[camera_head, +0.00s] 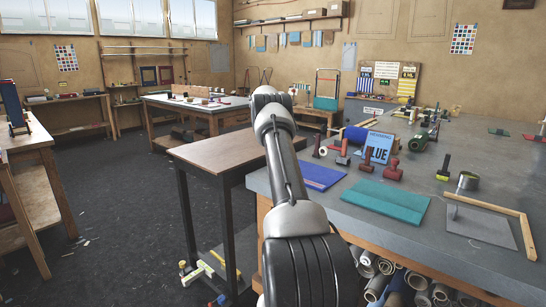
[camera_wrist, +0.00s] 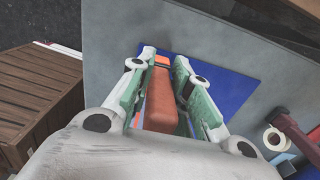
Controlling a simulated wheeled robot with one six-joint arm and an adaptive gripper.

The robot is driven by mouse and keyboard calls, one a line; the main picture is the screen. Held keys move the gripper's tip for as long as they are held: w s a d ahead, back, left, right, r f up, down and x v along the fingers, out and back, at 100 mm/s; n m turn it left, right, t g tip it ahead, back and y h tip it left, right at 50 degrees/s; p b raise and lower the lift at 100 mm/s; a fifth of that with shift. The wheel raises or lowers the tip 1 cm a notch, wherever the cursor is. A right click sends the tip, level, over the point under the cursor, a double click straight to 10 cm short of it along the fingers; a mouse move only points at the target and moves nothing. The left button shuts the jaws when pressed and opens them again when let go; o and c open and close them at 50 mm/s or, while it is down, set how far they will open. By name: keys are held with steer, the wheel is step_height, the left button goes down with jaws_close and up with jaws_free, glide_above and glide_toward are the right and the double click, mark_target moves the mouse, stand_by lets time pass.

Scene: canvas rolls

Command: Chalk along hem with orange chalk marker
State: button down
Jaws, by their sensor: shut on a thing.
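My gripper (camera_wrist: 163,62) shows in the wrist view, its pale green fingers shut on a long orange object, which looks like the orange chalk marker (camera_wrist: 160,108). The marker lies lengthwise between the fingers, over a blue canvas sheet (camera_wrist: 226,98) on the grey bench. Whether its tip touches the sheet I cannot tell. The blue sheet also shows in the head view (camera_head: 322,178), flat near the bench's left edge. In the head view my arm hides the gripper and marker. I cannot make out a hem or a chalk line.
A teal sheet (camera_head: 385,203) lies right of the blue one, then a grey sheet (camera_head: 478,226) with a wooden angle. A red-headed tool (camera_wrist: 296,137) and white tape roll (camera_wrist: 272,139) lie near my gripper.

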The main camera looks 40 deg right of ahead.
steer(key=shift+s+a+r, duration=0.1)
steer(key=shift+s+r, duration=0.05)
steer(key=shift+r, duration=3.6)
